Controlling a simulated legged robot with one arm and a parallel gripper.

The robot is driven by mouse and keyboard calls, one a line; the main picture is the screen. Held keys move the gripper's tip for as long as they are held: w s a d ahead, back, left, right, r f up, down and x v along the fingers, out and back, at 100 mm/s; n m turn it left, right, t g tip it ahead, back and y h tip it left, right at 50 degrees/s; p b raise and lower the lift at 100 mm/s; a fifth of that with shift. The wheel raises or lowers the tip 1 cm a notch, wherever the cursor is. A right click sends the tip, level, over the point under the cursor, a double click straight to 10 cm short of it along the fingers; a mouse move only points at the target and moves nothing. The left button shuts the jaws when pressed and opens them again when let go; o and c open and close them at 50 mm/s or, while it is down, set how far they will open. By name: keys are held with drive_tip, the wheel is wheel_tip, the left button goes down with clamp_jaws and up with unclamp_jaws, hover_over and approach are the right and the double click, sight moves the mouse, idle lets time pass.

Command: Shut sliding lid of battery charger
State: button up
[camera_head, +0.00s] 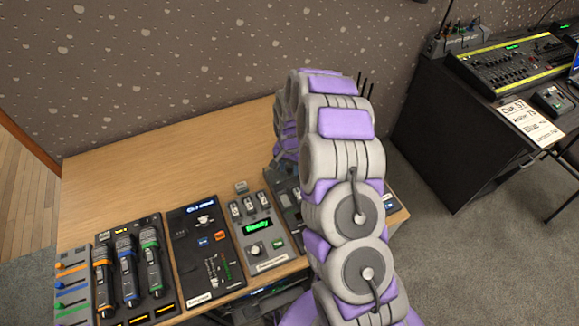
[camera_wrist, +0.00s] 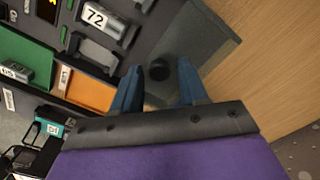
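In the wrist view, the dark battery charger (camera_wrist: 105,55) fills the upper left. A grey see-through panel (camera_wrist: 205,45), which looks like the sliding lid, lies at its right side by the wooden table. A black round knob (camera_wrist: 160,71) stands on this panel. My gripper (camera_wrist: 159,66) is open, with its two blue fingers apart on either side of the knob. Gaps show between the knob and both fingers; their depth relative to it is unclear. In the head view, my arm hides the gripper and the lid.
Green (camera_wrist: 27,62) and orange (camera_wrist: 90,93) compartments lie beside the charger. On the wooden table (camera_head: 150,170) stand a microphone rack (camera_head: 130,275), a black control box (camera_head: 205,250) and a box with a lit green display (camera_head: 258,228). The table's back left is clear.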

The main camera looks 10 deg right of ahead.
clamp_jaws()
idle(0.3)
drive_tip(key=s, duration=0.3)
drive_tip(key=s+d+p, duration=0.1)
drive_tip(key=s, duration=0.2)
drive_tip(key=s+p, duration=0.1)
drive_tip(key=s, duration=0.1)
drive_tip(key=shift+s+d+r, duration=0.1)
drive_tip(key=shift+s+d, duration=0.3)
drive_tip(key=shift+s+d+p, duration=0.1)
drive_tip(key=shift+s+p, duration=0.25)
drive_tip(key=shift+s, duration=0.3)
drive_tip(key=shift+c, duration=0.3)
unclamp_jaws()
drive_tip(key=shift+s, duration=0.15)
drive_tip(key=shift+o, duration=1.1)
